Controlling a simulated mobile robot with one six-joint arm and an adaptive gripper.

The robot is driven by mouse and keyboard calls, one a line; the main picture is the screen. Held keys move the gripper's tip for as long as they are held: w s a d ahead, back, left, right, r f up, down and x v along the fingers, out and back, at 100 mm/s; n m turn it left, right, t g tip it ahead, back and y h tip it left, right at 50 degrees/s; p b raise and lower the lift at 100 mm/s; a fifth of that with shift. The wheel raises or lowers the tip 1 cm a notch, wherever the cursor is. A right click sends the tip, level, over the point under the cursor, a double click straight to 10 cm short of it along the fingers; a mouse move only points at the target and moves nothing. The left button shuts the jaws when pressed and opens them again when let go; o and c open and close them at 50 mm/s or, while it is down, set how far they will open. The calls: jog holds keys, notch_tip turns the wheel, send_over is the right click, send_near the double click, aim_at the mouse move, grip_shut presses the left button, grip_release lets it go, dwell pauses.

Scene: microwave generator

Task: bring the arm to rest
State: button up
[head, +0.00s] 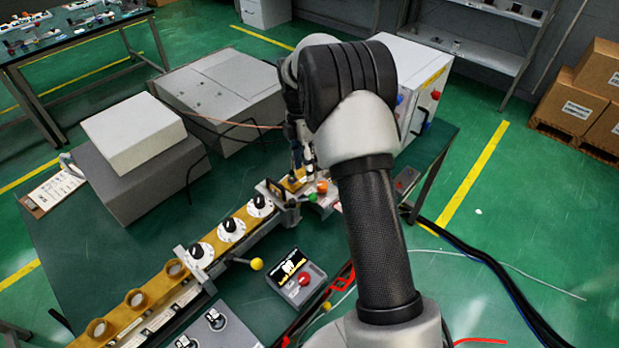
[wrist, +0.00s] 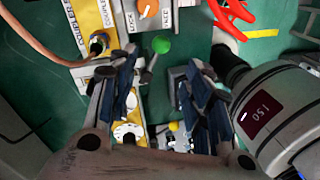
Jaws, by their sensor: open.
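My gripper (head: 301,152) hangs over the far end of the yellow rail on the green table, partly hidden behind my own arm in the head view. In the wrist view my gripper (wrist: 163,82) has its two fingers apart, with nothing held between them. A green ball on a lever (wrist: 161,44) shows just beyond the fingertips. It also shows in the head view as a green ball (head: 312,197), close below the gripper, beside an orange knob (head: 321,187). Whether a fingertip touches anything cannot be told.
White dials (head: 231,229) line the yellow rail (head: 160,283). A yellow-knobbed lever (head: 257,264) and a box with a red button (head: 304,279) stand nearer. Grey boxes (head: 220,95) and a white cabinet (head: 419,65) stand behind. Open floor (head: 520,220) lies to the right.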

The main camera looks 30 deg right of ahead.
jog(key=shift+w+r, duration=0.15)
jog(key=shift+r, duration=0.55)
jog(key=s+a+r+m+t, duration=0.2)
jog(key=s+a+r+m, duration=0.3)
jog(key=r, duration=0.4)
jog(key=s+a+r+m+t, duration=0.1)
jog(key=s+a+r+m, duration=0.25)
jog(key=s+r, duration=0.45)
jog(key=s+a+m+t, duration=0.2)
jog(key=s+m, duration=0.3)
jog(key=s, duration=0.4)
jog(key=s+a+m+t, duration=0.1)
jog(key=s+a+m, duration=0.1)
jog(key=s+m, duration=0.3)
jog(key=s, duration=0.4)
jog(key=shift+t, duration=0.4)
